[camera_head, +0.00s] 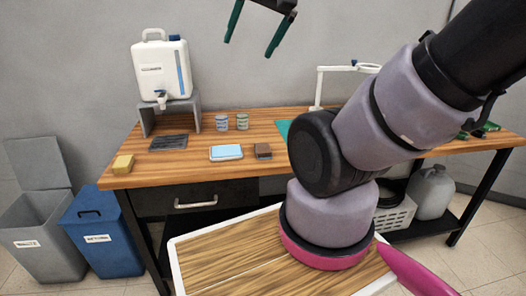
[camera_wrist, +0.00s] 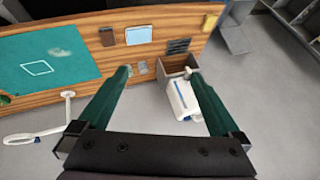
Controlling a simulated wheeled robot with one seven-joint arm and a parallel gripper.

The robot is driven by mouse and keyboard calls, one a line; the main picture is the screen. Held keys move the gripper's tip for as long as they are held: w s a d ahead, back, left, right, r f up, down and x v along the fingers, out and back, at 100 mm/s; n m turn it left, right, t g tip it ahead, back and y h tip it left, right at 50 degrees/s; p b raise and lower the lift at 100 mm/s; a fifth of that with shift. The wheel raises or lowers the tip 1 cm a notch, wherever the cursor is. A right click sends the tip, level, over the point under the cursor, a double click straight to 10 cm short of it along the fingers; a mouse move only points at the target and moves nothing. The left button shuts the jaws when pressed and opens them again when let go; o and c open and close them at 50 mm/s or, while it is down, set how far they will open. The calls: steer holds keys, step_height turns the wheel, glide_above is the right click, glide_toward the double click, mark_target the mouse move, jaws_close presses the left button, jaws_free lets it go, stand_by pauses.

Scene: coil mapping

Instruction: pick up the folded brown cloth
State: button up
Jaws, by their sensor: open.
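The folded brown cloth (camera_head: 263,151) is a small brown block lying on the wooden table (camera_head: 195,175), near its front edge and just right of a light blue folded item. It also shows in the wrist view (camera_wrist: 106,36), at the upper left beyond the fingers. My gripper (camera_head: 248,48) is at the top of the head view, high above the table against the wall, well apart from the cloth. In the wrist view its two green fingers (camera_wrist: 158,72) are spread wide with nothing between them.
The light blue item (camera_head: 226,152) is close beside the cloth. A green mat (camera_wrist: 48,55) and a white lamp (camera_head: 318,88) are to the right.

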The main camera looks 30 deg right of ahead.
steer(key=n+g+h, duration=0.1)
steer(key=g+h, duration=0.2)
glide_above(263, 148)
steer(key=s, duration=0.2)
steer(key=f, duration=3.7)
steer(key=shift+a+f, duration=0.1)
steer(key=shift+a, duration=0.2)
steer(key=shift+x, duration=2.9)
steer(key=shift+s+d+f, duration=0.1)
steer(key=shift+f, duration=0.15)
steer(key=c, duration=1.4)
steer(key=shift+r, duration=0.1)
